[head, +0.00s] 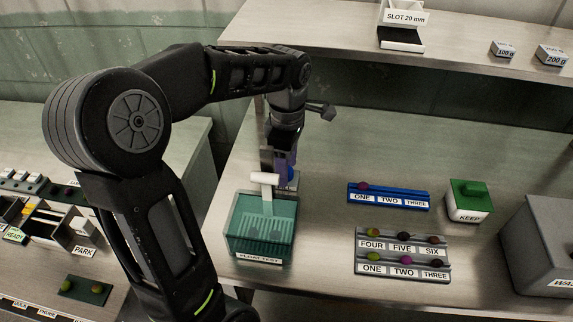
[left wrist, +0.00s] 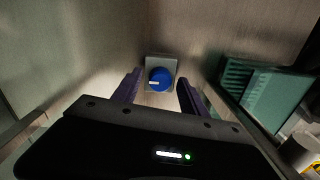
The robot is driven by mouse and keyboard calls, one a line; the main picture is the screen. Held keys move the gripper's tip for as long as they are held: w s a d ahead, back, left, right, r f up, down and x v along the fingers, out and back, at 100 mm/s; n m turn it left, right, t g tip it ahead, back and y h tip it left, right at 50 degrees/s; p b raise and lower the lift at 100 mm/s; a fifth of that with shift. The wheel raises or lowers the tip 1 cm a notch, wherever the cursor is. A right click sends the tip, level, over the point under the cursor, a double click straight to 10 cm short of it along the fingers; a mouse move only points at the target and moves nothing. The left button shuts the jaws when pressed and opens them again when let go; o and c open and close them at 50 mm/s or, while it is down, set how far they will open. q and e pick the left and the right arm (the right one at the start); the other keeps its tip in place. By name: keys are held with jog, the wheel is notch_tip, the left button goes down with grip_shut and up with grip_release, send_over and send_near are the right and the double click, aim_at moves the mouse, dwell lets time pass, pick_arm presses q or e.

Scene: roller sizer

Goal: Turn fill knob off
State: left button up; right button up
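The fill knob is a round blue dial (left wrist: 160,79) on a grey square plate (left wrist: 151,64), seen in the left wrist view. Its white pointer mark points left. In the head view only a bit of its blue (head: 291,174) shows behind my left gripper (head: 281,168). My left gripper (left wrist: 158,80) is open. Its two purple fingers point toward the knob, one on each side in the wrist view, with a gap on both sides. I cannot tell how far the fingertips are from the knob. My right gripper is not in view.
A teal float-test tank (head: 240,243) with a white T-shaped handle (head: 264,179) stands close in front of the left gripper. Blue (head: 412,205) and grey (head: 402,274) labelled racks, a KEEP box (head: 481,205) and a grey box (head: 541,245) stand to the right. A shelf (head: 330,22) hangs over the back.

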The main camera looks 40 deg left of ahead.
pick_arm(q)
notch_tip(320, 180, up, 8)
jog(key=shift+w+f, duration=0.1)
dwell(0.6)
dwell(0.5)
